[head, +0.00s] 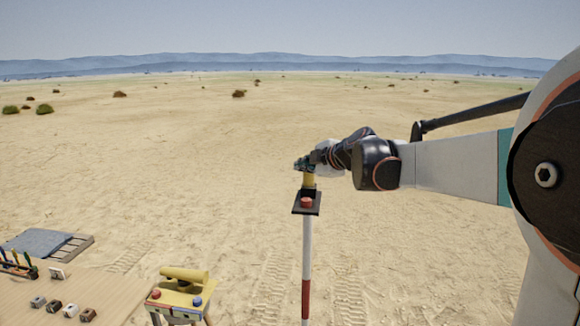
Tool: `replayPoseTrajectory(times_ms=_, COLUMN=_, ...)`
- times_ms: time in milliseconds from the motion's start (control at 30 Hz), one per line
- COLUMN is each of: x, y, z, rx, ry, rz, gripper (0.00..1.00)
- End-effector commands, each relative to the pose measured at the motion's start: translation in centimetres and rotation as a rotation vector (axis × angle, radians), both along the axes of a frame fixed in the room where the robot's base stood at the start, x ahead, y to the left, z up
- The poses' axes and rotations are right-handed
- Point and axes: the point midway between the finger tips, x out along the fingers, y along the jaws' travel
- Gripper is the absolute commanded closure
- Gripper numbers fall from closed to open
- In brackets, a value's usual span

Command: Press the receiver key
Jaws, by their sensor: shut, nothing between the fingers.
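A red-and-white pole (306,260) stands upright in the sand, near the middle of the head view. It bears a small black plate (313,210) with a round red key (306,202) on it. A yellow part (309,181) rises just behind the plate. My gripper (301,164) is shut and empty, above and behind the red key in the picture, close to the top of the yellow part. Whether it touches that part cannot be told. The red key is in plain view, with a visible gap between it and my gripper.
At the lower left, a yellow tube-shaped device (184,274) lies on a yellow stand with a red and a blue button. A wooden table (110,290) holds several small blocks and a rack of tools. Open sand surrounds the pole.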

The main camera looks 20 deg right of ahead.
Motion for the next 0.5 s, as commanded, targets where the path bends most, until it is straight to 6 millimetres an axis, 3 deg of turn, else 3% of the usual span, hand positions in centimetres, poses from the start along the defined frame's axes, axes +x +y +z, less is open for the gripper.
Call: replayPoseTrajectory(times_ms=500, x=-1.0, y=0.6, z=0.0, rx=0.000, ry=0.000, rz=0.000, gripper=1.00)
